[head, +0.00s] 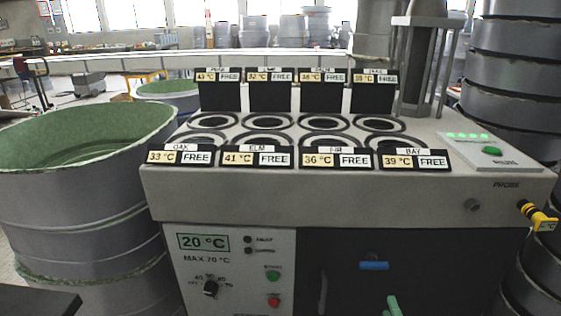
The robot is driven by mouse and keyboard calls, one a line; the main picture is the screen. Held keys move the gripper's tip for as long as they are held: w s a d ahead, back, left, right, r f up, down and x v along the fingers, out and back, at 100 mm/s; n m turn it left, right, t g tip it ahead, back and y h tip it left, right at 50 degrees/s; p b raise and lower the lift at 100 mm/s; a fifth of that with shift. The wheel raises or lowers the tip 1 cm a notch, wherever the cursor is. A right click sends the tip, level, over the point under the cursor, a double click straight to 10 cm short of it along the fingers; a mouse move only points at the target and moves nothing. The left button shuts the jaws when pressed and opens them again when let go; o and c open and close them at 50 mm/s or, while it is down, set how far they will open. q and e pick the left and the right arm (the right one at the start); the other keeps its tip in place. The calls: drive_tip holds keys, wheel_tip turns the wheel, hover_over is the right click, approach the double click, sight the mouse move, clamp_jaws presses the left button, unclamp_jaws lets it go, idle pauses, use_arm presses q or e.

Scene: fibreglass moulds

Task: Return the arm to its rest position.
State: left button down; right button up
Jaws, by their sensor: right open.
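No whole arm or gripper shows in the head view. A pale green rod end (392,306) juts up at the bottom edge, right of centre. It may be a fingertip of my right gripper, but I cannot tell for sure. It seems empty, and it is in front of the dark lower panel of the heated bath unit (330,195). The rest of my right arm is out of the picture. My left gripper does not show.
The unit has two rows of round wells, all labelled FREE, and a blue handle (373,265) below. A yellow-black probe (540,216) sits at its right side. A large green-lined tub (75,215) stands left; grey drums (515,80) are stacked right.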

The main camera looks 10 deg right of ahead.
drive_tip(key=s+a+f+n+g+y+p, duration=0.1)
drive_tip(key=s+a+n+g+y+p, duration=0.15)
drive_tip(key=a+n, duration=0.3)
drive_tip(key=s+a+f+n+g+y+p, duration=0.1)
drive_tip(key=s+a+n+y+p, duration=0.15)
drive_tip(key=a+n+p, duration=0.35)
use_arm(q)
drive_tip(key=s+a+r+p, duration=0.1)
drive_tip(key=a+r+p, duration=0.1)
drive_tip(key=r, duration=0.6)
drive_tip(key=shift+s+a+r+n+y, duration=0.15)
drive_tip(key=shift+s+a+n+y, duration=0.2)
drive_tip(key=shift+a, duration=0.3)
use_arm(e)
drive_tip(key=s+a+f+n+g, duration=0.1)
drive_tip(key=s+f+n+g, duration=0.1)
drive_tip(key=s+n, duration=0.2)
drive_tip(key=s+a+f+n+g+y, duration=0.1)
drive_tip(key=s+a+f+n+g, duration=0.1)
drive_tip(key=n, duration=0.5)
drive_tip(key=s+g, duration=0.1)
drive_tip(key=s, duration=0.1)
drive_tip(key=shift+s+a, duration=0.15)
drive_tip(key=shift+s, duration=0.25)
